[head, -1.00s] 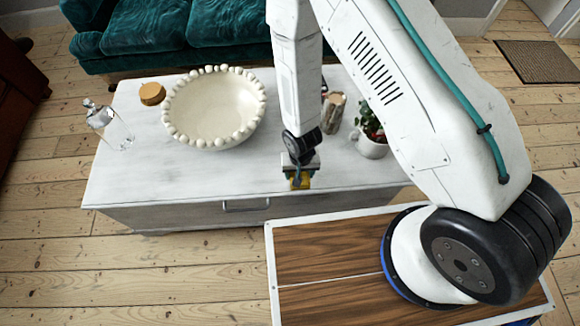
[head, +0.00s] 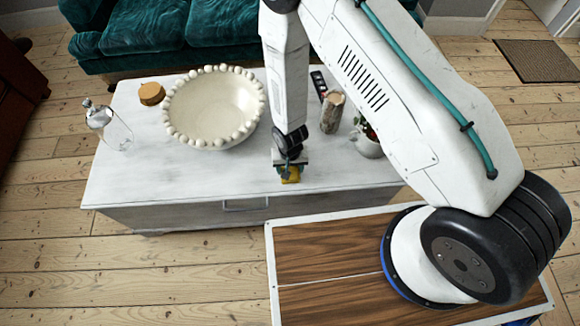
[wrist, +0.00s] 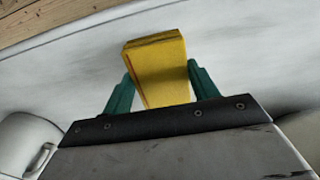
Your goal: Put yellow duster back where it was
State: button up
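The yellow duster (wrist: 158,70) shows large in the wrist view, between the two green fingers of my gripper (wrist: 160,88). The fingers touch or nearly touch its sides, and it looks held. In the head view the duster (head: 290,176) is a small yellow patch under my gripper (head: 289,166), over the front part of the white table (head: 150,183), right of the bowl. I cannot tell whether its underside touches the tabletop.
A cream bowl (head: 213,108) with a beaded rim, a glass bottle (head: 110,127) and an orange-brown round object (head: 151,93) stand left on the table. A wood log (head: 332,112), a dark remote (head: 318,84) and a white potted plant (head: 368,143) stand right. The front middle is clear.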

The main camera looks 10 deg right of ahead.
jog(key=o, duration=0.4)
jog(key=shift+r, duration=0.1)
notch_tip(320, 180, up, 12)
notch_tip(320, 180, up, 15)
send_over(290, 169)
jog(key=w+d, duration=0.3)
jog(key=d, duration=0.1)
jog(key=s+d+r, duration=0.2)
jog(key=d+r, duration=0.2)
jog(key=r, duration=0.3)
jog(key=s+d+r, duration=0.1)
jog(key=d+r, duration=0.2)
jog(key=r, duration=0.5)
jog(key=shift+t, duration=0.6)
jog(key=s+d+r, duration=0.3)
jog(key=s+r, duration=0.2)
jog(key=s, duration=0.1)
jog(key=s+d+r, duration=0.3)
jog(key=s+r, duration=0.2)
jog(key=s, duration=0.1)
jog(key=s+d+r, duration=0.3)
jog(key=s+r, duration=0.2)
jog(key=s, duration=0.2)
jog(key=shift+d, duration=0.4)
